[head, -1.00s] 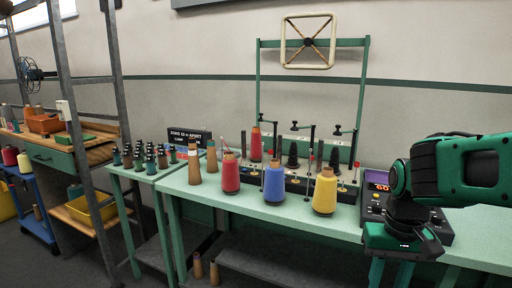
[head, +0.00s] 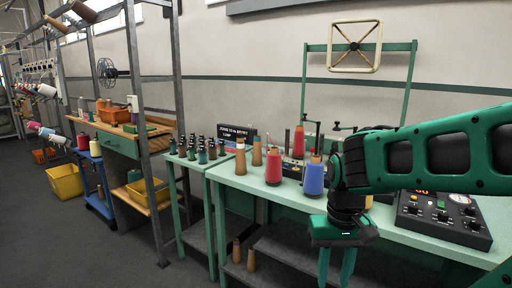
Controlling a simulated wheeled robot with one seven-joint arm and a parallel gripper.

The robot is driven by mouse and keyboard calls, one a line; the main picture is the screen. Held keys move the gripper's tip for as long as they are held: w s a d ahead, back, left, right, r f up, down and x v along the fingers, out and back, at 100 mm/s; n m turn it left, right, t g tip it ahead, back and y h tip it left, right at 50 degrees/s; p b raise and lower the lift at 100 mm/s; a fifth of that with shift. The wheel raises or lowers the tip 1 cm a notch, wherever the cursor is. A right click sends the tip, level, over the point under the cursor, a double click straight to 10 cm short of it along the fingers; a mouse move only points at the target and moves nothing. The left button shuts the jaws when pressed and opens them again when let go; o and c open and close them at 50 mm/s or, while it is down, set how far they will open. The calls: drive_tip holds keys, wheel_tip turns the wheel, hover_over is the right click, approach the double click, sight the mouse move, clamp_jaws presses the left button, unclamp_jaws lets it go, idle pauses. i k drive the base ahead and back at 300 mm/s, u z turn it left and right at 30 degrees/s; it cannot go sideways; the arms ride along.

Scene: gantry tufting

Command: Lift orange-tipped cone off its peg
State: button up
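A red cone (head: 298,143) stands at the back on the dark peg rack (head: 291,169). In front of it, on the green table (head: 232,176), stand a red cone (head: 273,168) and a blue cone (head: 313,177). Their tips look tan to orange, and I cannot tell for certain which is the orange-tipped one. A yellow cone (head: 368,202) is almost wholly hidden behind my arm. My gripper (head: 336,272) points down in front of the table, right of and nearer than the blue cone. Its two green fingers are apart with nothing between them. My arm hides the rack's right part.
A small side table (head: 193,162) holds several dark spools. A control box (head: 443,217) lies on the table at right. A grey post (head: 141,130) and shelving stand at left. The floor at left is open.

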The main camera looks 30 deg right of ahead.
sight(299, 142)
drive_tip(key=u, duration=1.8)
drive_tip(key=i, duration=1.9)
drive_tip(key=z, duration=2.8)
drive_tip(key=i, duration=0.1)
drive_tip(key=z, duration=0.9)
